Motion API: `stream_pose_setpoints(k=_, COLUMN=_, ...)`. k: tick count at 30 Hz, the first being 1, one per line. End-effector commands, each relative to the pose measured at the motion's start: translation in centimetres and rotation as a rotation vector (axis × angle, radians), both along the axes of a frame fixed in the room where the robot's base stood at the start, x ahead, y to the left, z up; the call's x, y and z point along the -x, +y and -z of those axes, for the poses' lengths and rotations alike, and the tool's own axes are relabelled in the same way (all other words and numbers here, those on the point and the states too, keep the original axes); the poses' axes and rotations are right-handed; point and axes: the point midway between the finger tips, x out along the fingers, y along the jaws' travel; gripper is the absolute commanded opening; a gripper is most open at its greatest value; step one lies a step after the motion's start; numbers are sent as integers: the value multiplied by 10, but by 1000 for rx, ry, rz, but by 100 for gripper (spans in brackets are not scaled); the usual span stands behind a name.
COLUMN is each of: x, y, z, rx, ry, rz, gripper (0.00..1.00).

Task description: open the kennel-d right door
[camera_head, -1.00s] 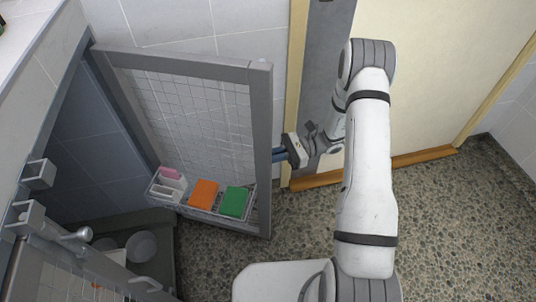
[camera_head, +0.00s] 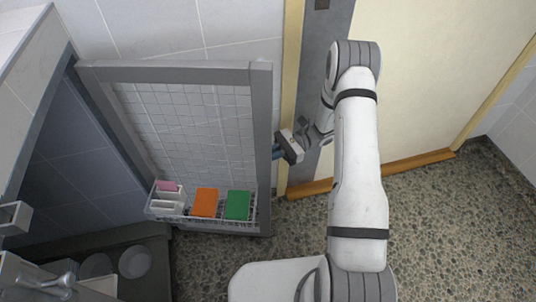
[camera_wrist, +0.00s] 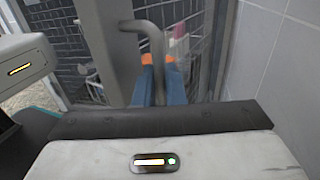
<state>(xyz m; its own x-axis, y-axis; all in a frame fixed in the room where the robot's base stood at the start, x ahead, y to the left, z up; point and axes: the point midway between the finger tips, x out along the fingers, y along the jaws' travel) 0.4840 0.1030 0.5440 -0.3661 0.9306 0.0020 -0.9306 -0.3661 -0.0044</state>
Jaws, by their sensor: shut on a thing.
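The kennel door (camera_head: 263,150) is a grey metal frame with a wire mesh panel, and it stands swung wide open in the head view. My gripper (camera_head: 277,151) is at the door's outer edge, on its far side. In the wrist view my gripper (camera_wrist: 160,66) has its orange-tipped blue fingers shut on the grey bent door handle (camera_wrist: 153,38). In the head view the handle is hidden behind the door frame and my gripper.
A wire basket (camera_head: 222,219) on the door holds an orange block (camera_head: 205,203), a green block (camera_head: 238,205) and a pink item (camera_head: 167,186). Bowls (camera_head: 135,262) sit in the kennel. A tiled wall is close behind the door. Pebbled floor (camera_head: 420,220) is free at right.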

Motion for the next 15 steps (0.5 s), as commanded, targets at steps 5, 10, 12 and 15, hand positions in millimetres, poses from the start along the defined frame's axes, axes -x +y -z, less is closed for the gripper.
stream_pose_setpoints(k=5, x=0, y=0, z=1, rx=2, ry=2, rz=3, gripper=19)
stream_pose_setpoints(k=10, x=0, y=-2, z=1, rx=2, ry=2, rz=5, gripper=32)
stream_pose_setpoints(k=12, x=0, y=-2, z=1, rx=2, ry=2, rz=6, gripper=32)
stream_pose_setpoints(k=15, x=0, y=-3, z=1, rx=2, ry=2, rz=6, gripper=32)
